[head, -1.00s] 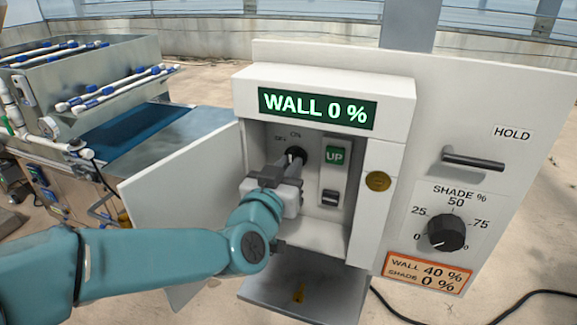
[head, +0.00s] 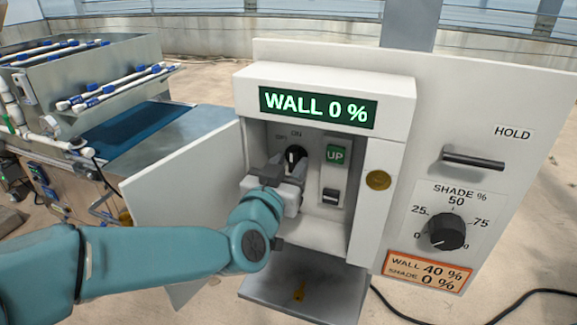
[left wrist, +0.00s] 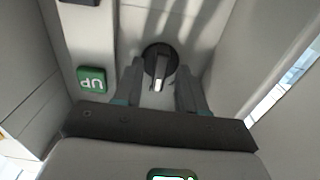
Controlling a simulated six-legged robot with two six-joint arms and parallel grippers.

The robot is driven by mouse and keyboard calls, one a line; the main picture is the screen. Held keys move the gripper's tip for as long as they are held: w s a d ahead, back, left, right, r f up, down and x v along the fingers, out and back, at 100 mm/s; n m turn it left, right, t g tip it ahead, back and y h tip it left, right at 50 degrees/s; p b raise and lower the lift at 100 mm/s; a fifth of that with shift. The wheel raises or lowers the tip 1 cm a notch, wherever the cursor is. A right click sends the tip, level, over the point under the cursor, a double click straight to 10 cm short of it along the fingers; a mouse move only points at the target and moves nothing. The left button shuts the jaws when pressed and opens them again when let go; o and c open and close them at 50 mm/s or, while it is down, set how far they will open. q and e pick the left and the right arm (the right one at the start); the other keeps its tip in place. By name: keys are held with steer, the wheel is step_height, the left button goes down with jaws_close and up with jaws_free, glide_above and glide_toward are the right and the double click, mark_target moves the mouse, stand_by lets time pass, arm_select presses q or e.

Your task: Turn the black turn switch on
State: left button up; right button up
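The black turn switch (head: 296,156) is on the back wall of the open box, below the OFF and ON labels. Its white mark points roughly up, toward ON. It also shows in the left wrist view (left wrist: 160,62), where the picture is upside down and the mark points down. My left gripper (head: 289,166) is inside the box just in front of the switch. In the left wrist view its two fingers (left wrist: 158,80) are apart, one on each side of the switch, with nothing held. I cannot tell whether they touch it. My right gripper is not in view.
The display (head: 317,108) reads WALL 0 %. A green UP button (head: 337,153) is right of the switch. The box door (head: 185,185) stands open at left. A shade dial (head: 447,232) and a HOLD handle (head: 474,161) are on the panel at right.

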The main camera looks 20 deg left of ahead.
arm_select(q)
steer(key=shift+s, duration=0.4)
steer(key=s+b, duration=0.3)
steer(key=s, duration=1.2)
steer(key=shift+s+a, duration=0.2)
steer(key=shift+a, duration=0.05)
steer(key=shift+s, duration=0.1)
